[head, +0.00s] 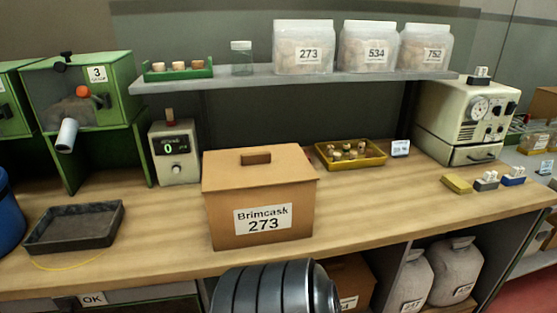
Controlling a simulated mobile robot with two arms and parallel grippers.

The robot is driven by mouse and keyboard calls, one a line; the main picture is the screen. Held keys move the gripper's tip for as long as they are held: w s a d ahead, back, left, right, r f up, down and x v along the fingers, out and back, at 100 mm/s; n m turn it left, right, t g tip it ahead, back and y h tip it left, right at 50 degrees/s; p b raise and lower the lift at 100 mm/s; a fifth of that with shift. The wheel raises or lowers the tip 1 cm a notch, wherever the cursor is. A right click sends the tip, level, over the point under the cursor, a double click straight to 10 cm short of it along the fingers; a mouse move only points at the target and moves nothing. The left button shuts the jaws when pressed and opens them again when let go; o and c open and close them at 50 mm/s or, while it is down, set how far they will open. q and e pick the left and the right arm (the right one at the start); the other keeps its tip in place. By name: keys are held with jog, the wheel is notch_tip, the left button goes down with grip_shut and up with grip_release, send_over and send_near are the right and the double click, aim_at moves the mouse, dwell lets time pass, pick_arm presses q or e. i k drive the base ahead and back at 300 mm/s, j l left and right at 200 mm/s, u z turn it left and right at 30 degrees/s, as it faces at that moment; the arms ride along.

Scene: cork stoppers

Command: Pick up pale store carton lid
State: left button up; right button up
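A tan carton (225,210) labelled "Brimcask 273" stands upright on the wooden bench, near its front edge. Its flat lid (285,174) lies closed on top, with a darker brown block handle (256,158) in the middle. The lid is light tan, much like the carton walls. The inside of the carton is hidden. Neither of my grippers shows in the head view, and nothing touches the lid.
A dark tray (75,228) lies at left, and a small meter box (175,153) stands behind the carton. A yellow tray (350,166) with several corks sits right of it. Above runs a shelf (260,79) with bags. Bench (395,205) is clear right of the carton.

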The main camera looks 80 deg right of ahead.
aim_at(263, 166)
jog(key=k+l+z, duration=0.1)
jog(key=z, duration=2.35)
jog(key=i+l, duration=0.05)
